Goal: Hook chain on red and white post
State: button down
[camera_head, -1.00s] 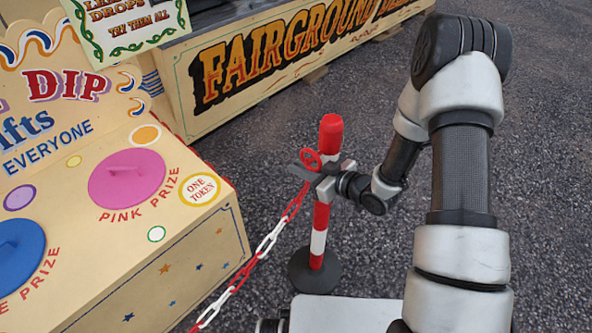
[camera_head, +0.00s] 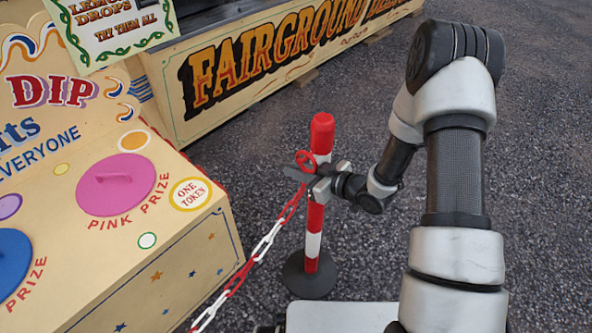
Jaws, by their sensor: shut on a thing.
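The red and white post (camera_head: 313,246) stands upright on a round dark base (camera_head: 311,275), right of the lucky-dip stall. The red and white chain (camera_head: 263,243) rises from the lower left to my gripper. Its top end carries a red ring (camera_head: 305,160). My gripper (camera_head: 309,176) is shut on the chain's end at the upper part of the post, and hides part of the post. The ring shows just left of the post's shaft, below its red top. I cannot tell whether the ring touches the post or hooks on anything.
The cream stall (camera_head: 180,262) with pink and blue lids fills the left side. A long "Fairground" board (camera_head: 270,65) stands behind. A lemon drops sign (camera_head: 112,28) is at the upper left. Dark tarmac right of the post is open.

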jog(key=c, duration=1.7)
grip_release()
jog(key=shift+d, duration=0.1)
